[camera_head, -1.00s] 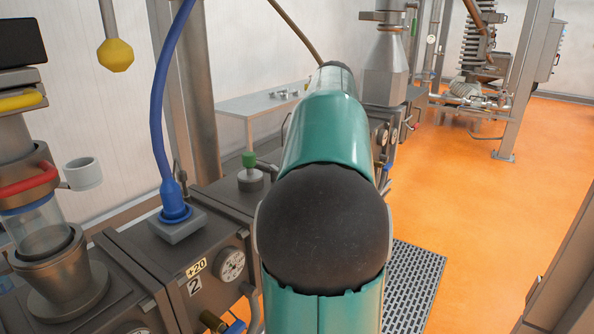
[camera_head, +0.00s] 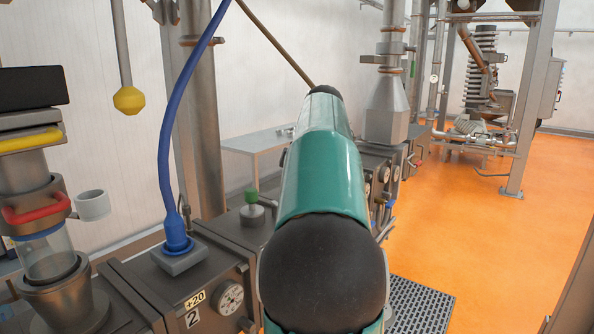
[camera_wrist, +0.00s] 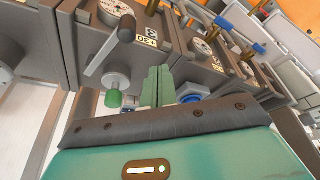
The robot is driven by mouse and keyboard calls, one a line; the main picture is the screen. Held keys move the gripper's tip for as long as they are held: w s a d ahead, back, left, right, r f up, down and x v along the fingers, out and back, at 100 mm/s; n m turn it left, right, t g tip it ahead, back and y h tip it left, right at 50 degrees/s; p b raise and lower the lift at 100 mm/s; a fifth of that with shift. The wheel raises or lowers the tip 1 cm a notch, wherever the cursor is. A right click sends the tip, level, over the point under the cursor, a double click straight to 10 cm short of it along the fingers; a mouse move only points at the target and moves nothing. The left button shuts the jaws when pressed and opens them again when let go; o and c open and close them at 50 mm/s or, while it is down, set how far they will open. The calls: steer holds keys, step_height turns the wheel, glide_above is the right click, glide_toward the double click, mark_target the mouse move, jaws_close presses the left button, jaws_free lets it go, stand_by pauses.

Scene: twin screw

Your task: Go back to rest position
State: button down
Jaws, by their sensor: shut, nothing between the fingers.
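My gripper (camera_wrist: 158,86) shows in the wrist view as two green fingers pressed together, shut and empty. It points at the dark machine blocks, with a green knob (camera_wrist: 113,98) to its left and a blue fitting (camera_wrist: 190,98) to its right. I cannot tell whether the fingers touch anything. In the head view my teal arm with its black joint reaches forward along the machine. My gripper is hidden in that view.
Machine blocks with gauges (camera_head: 229,298) line the left. A blue hose (camera_head: 166,130) rises from a block beside my arm. A yellow weight (camera_head: 129,100) hangs at the left. The orange floor (camera_head: 470,235) at the right is open beyond a dark grate (camera_head: 420,305).

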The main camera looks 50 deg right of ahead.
steer(key=shift+d+r, duration=0.3)
steer(key=shift+r, duration=0.65)
steer(key=shift+d+r, duration=0.3)
steer(key=shift+r, duration=0.6)
steer(key=shift+d+r, duration=0.3)
steer(key=shift+r, duration=0.65)
